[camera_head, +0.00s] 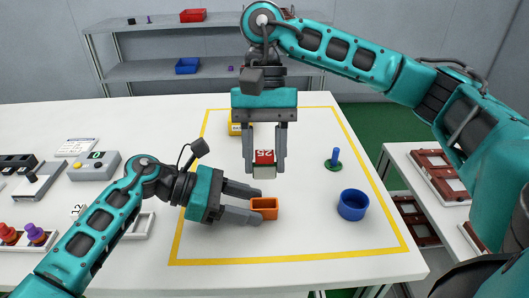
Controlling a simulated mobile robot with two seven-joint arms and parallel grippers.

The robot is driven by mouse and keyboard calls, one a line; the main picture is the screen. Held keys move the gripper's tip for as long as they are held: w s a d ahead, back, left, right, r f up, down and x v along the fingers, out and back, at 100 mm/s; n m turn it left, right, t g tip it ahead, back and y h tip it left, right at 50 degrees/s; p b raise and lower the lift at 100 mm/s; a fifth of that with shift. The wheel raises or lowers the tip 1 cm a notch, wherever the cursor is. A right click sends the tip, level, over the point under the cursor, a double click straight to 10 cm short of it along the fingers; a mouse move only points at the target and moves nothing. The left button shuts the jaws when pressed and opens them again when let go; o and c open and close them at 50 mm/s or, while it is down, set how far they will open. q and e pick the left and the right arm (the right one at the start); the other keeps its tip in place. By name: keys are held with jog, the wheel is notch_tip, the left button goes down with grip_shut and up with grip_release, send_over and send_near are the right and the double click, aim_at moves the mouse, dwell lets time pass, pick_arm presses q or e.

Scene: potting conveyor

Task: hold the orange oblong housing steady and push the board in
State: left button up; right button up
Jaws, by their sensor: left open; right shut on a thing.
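The orange oblong housing (264,213) stands on the white table inside the yellow outline. My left gripper (256,204) is open, low over the table, with its fingertips at the housing's left end. I cannot tell whether they touch it. My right gripper (264,167) points down and is shut on a small block with a red face marked 25 (264,157) and a pale lower part. It holds this block above and apart from the housing. I cannot tell for sure whether this block is the board.
A blue round cup (353,204) and a green base with a blue peg (334,160) stand to the right. A yellow block (238,128) is behind the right gripper. A grey device (95,165) and trays lie left. The front of the outlined area is clear.

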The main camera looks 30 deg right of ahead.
pick_arm(q)
jog(key=shift+x, duration=0.95)
jog(key=shift+c, duration=0.3)
jog(key=c, duration=0.7)
